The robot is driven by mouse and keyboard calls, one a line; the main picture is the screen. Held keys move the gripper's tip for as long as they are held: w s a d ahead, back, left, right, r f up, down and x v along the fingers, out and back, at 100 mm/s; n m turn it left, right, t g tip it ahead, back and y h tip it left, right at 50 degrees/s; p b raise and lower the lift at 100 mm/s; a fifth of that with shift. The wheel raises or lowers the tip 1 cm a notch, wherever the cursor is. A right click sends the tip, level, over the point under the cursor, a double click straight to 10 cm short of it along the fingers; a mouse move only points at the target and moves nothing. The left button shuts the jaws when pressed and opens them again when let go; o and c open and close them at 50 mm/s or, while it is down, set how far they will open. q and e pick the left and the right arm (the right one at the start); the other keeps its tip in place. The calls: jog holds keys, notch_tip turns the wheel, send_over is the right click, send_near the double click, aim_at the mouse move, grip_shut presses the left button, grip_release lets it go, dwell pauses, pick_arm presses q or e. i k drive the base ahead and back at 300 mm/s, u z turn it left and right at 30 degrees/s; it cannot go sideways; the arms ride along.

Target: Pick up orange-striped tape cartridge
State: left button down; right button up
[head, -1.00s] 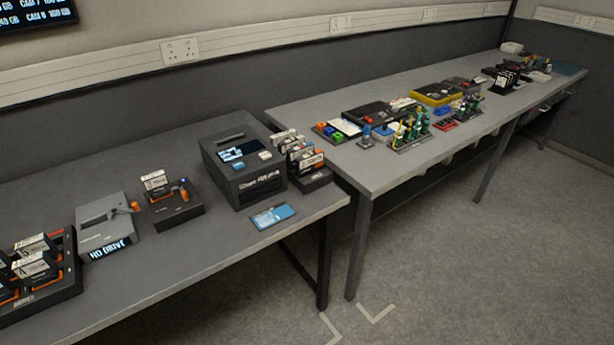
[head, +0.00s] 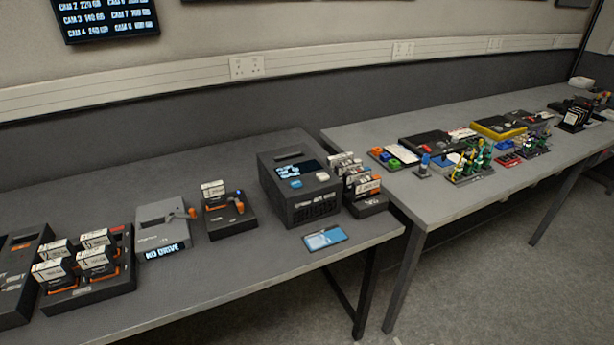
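Several upright cartridges with white labels stand in a small dark rack (head: 370,206) to the right of the black tape machine (head: 298,190). The front cartridge (head: 367,187) in this rack shows an orange-brown patch on its label and looks like the orange-striped one. It is small, so the stripe is hard to make out. The cartridges behind it are partly hidden. Neither of my grippers is in view.
A blue-and-white card (head: 325,238) lies before the machine. Left are a dock with one drive (head: 232,220), a grey "NO DRIVE" unit (head: 164,229) and a tray of drives (head: 115,286). A second table (head: 450,206) with tools stands right, beyond a gap.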

aim_at(362, 189)
jog(key=u, duration=0.25)
jog(key=i, duration=1)
jog(key=z, duration=0.1)
